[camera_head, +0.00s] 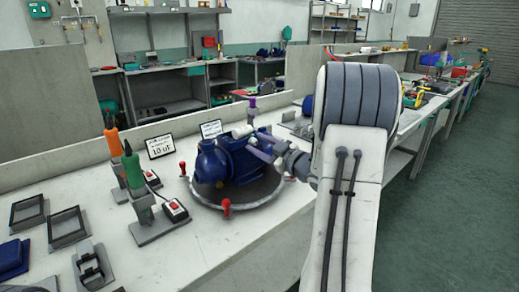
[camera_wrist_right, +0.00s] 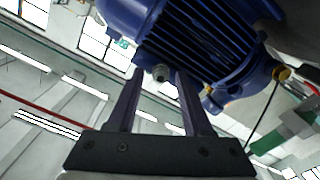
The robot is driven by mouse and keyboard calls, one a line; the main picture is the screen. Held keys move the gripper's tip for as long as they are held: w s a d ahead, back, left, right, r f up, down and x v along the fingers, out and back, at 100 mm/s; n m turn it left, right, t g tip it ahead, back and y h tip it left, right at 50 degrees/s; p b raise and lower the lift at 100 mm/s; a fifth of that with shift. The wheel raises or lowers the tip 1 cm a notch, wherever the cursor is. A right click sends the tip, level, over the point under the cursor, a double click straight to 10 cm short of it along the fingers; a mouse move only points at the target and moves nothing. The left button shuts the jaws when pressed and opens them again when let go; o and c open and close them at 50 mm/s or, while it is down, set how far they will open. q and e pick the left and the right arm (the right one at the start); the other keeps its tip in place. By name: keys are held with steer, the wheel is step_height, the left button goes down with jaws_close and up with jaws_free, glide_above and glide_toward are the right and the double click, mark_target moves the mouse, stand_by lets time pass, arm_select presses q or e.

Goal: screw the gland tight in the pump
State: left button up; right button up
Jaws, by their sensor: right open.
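The blue pump (camera_head: 212,163) lies on a round grey turntable (camera_head: 240,203) on the white bench. It also fills the top of the right wrist view (camera_wrist_right: 205,40), with its cooling fins showing. My right gripper (camera_head: 257,146) is at the pump's right side. My left gripper is out of view.
Red clamps (camera_head: 226,207) stand around the turntable rim. Left of it are stands with a green-handled tool (camera_head: 133,170) and an orange-handled tool (camera_head: 112,140), plus red-button boxes (camera_head: 175,209). Empty trays (camera_head: 67,227) lie at far left.

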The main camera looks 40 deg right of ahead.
steer(key=shift+f+n+b, duration=0.25)
steer(key=shift+n+b, duration=0.5)
steer(key=shift+n, duration=0.05)
steer(key=shift+r, duration=0.1)
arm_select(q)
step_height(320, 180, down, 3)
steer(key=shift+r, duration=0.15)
arm_select(e)
steer(key=shift+r+n, duration=0.1)
steer(key=shift+n, duration=0.2)
steer(key=shift+f+n+b, duration=0.3)
steer(key=shift+n+b, duration=0.3)
steer(key=shift+b, duration=0.45)
steer(key=shift+r, duration=0.25)
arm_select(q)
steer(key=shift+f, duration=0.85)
arm_select(e)
steer(key=shift+f, duration=0.1)
jaws_close()
